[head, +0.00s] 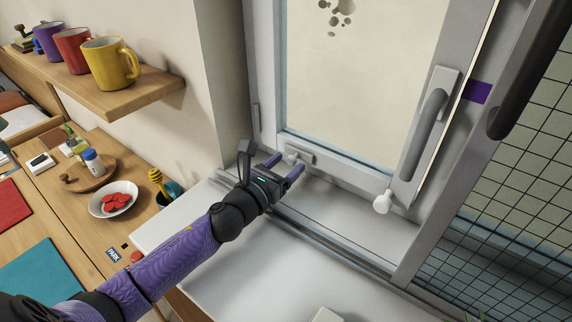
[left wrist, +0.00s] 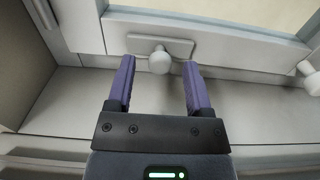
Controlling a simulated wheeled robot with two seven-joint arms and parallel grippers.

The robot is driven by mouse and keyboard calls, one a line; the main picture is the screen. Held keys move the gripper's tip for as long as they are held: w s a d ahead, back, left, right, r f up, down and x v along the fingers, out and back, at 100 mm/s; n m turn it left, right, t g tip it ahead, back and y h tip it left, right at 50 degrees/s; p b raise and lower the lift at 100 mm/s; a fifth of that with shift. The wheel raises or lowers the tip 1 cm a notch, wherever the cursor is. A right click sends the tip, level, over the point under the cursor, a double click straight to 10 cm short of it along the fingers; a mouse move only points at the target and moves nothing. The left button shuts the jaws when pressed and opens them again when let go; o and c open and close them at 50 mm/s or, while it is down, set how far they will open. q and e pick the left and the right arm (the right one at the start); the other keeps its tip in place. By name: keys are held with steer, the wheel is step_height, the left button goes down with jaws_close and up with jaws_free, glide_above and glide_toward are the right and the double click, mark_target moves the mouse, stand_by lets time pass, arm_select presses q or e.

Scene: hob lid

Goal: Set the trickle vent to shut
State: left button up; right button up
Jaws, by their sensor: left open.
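The trickle vent appears to be the small plate with a pale round knob (head: 291,156) at the lower left of the window frame. In the left wrist view the knob (left wrist: 160,61) stands on a grey plate (left wrist: 178,45). My left gripper (head: 284,163) is open, with its two purple fingers pointing at the window. In the left wrist view the fingers (left wrist: 158,72) lie either side of the knob, apart from it. Whether the knob is level with the fingertips or beyond them is hard to tell. My right gripper is not in view.
A second white knob (head: 382,202) sits below the grey window handle (head: 428,120). A black mesh screen (head: 500,200) is at the right. The white sill counter (head: 250,270) is mostly clear. A shelf (head: 140,95) with mugs and a table with a bowl (head: 113,199) are left.

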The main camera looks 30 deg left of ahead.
arm_select(q)
steer(key=shift+w, duration=0.15)
jaws_close()
stand_by(1.4)
